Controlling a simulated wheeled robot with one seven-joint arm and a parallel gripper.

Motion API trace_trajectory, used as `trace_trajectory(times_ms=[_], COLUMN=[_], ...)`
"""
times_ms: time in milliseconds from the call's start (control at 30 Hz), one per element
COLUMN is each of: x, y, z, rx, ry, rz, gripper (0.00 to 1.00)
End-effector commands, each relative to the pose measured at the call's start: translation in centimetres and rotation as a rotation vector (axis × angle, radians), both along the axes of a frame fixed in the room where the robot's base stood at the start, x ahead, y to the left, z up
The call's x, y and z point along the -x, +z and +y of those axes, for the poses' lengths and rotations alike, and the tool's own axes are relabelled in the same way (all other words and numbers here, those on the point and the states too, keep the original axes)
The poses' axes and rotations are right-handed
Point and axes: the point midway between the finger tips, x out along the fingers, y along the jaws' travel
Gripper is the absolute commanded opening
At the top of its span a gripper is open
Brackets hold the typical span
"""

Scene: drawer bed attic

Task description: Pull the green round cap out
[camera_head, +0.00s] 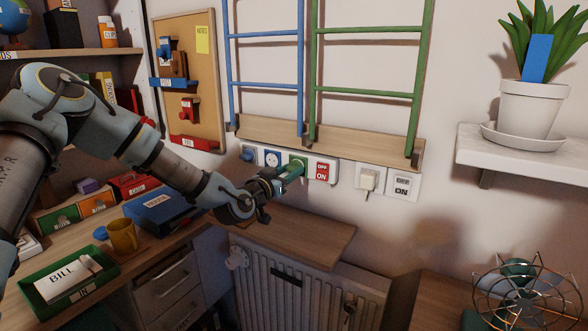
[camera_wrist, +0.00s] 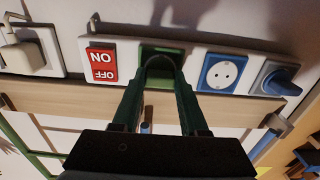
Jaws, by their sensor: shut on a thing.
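The green square socket plate (camera_head: 298,159) is in the wall strip, between the blue-and-white socket and the red switch. It also shows in the wrist view (camera_wrist: 170,49). My gripper (camera_head: 291,172) reaches it from the front left, fingertips at the plate. In the wrist view, my gripper (camera_wrist: 160,72) has its two dark green fingers converging on the rounded dark green cap (camera_wrist: 160,61) and is shut on it. The cap is at the plate's face. Its far side is hidden, and I cannot tell how deep it sits.
A red ON/OFF switch (camera_head: 322,170) and a blue socket (camera_head: 272,158) flank the plate. A white plug (camera_head: 368,181) is to the right. A wooden ledge (camera_head: 345,144) with blue and green ladders is above. A radiator (camera_head: 305,279) under a wooden shelf is below.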

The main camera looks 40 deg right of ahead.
Motion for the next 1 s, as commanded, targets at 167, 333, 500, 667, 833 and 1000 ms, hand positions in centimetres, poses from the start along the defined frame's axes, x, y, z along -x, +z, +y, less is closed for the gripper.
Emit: trace_trajectory(times_ms=[167, 333, 500, 667, 833, 1000], x=[0.1, 0.3, 0.5, 0.6, 0.8, 1.0], y=[0.0, 0.0, 0.0, 0.0, 0.0, 0.0], z=[0.7, 1.3, 2.0, 2.6, 3.2, 3.8], rx=[0.001, 0.001, 0.000, 0.001, 0.000, 0.000], ry=[0.001, 0.000, 0.000, 0.001, 0.000, 0.000], rz=[-0.001, 0.000, 0.000, 0.000, 0.000, 0.000], gripper=[0.00, 0.00, 0.00, 0.00, 0.00, 0.00])
